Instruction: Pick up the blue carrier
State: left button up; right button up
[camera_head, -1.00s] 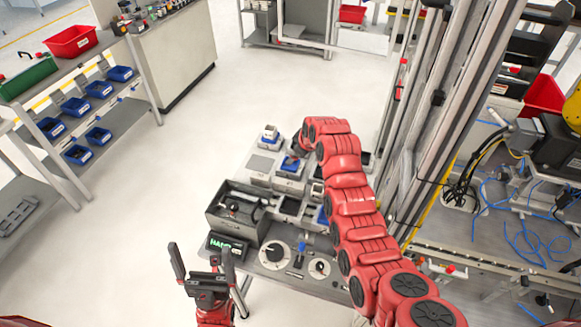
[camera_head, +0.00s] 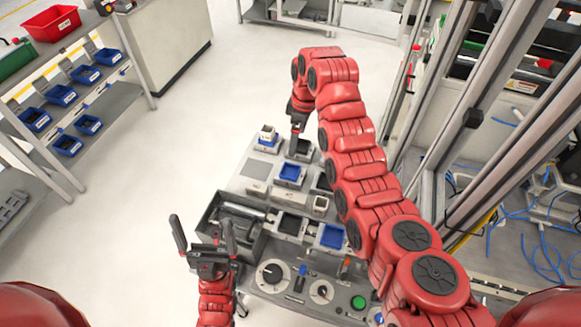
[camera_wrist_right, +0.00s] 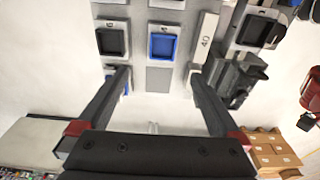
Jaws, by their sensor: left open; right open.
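One blue carrier (camera_head: 290,172) sits in a light holder on the far half of the grey work table (camera_head: 256,190). A second blue carrier (camera_head: 331,236) sits nearer, by the table's right side. My right gripper (camera_head: 297,133) points down above the table's far end, beyond the first blue carrier. In the right wrist view its open, empty fingers (camera_wrist_right: 160,76) spread below a blue carrier (camera_wrist_right: 162,45), apart from it. I cannot tell which of the two it is. My left gripper (camera_head: 201,222) is open and empty at the table's left front, away from both carriers.
Black-topped holders (camera_head: 290,224) stand among the blue ones. An open grey box (camera_head: 232,216) and a panel with dials (camera_head: 283,278) take the table's near side. Metal posts (camera_head: 405,110) rise to the right. The floor left of the table is clear.

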jog(key=b, duration=0.7)
send_near(290, 173)
notch_tip(290, 173, down, 2)
jog(key=shift+f+b, duration=0.1)
jog(key=shift+b, duration=0.3)
jog(key=shift+f+p, duration=0.2)
jog(key=shift+p, duration=0.25)
jog(key=shift+a+f, duration=0.2)
jog(key=shift+f, duration=0.5)
jog(key=f, duration=0.4)
jog(key=shift+w+a+f, duration=0.1)
jog(key=shift+a+f, duration=0.25)
jog(key=shift+f, duration=0.05)
jog(key=shift+c, duration=0.3)
jog(key=c, duration=1.4)
